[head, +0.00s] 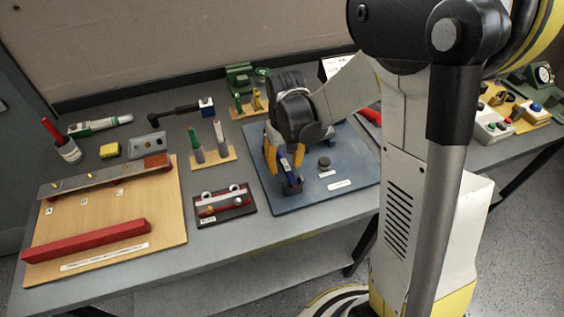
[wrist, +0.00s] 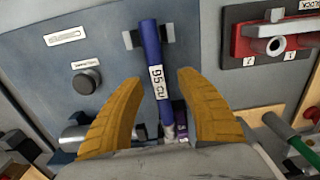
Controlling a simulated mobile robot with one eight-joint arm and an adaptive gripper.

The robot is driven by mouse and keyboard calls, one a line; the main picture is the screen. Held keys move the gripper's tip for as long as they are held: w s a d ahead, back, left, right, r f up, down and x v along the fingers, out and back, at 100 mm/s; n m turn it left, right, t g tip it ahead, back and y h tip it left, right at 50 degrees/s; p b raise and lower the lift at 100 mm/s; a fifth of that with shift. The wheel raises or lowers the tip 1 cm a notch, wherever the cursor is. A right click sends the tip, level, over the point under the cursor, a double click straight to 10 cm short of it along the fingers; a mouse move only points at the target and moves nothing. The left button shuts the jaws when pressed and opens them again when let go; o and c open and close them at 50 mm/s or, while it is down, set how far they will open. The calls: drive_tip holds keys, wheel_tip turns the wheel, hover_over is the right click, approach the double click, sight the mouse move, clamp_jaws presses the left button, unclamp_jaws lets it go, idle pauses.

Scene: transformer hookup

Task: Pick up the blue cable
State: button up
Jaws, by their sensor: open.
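The blue cable (wrist: 153,62) is a thick blue rod with a white label reading "95 CU" in the wrist view. Its far end sits at a dark clip (wrist: 131,40) on the blue-grey board (wrist: 35,55). In the head view my gripper (head: 283,162) hangs over the board's left part. The cable's near end is partly hidden by my gripper.
A black knob (head: 324,163) stands on the board right of my gripper. A red-and-white clamp block (head: 222,204) lies to the left. Green and white-handled tools (head: 196,146) stand in a wooden rack. A wooden board with a red bar (head: 90,240) lies at far left.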

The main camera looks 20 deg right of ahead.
drive_tip(key=shift+r, duration=0.1)
clamp_jaws()
drive_tip(key=shift+r, duration=0.1)
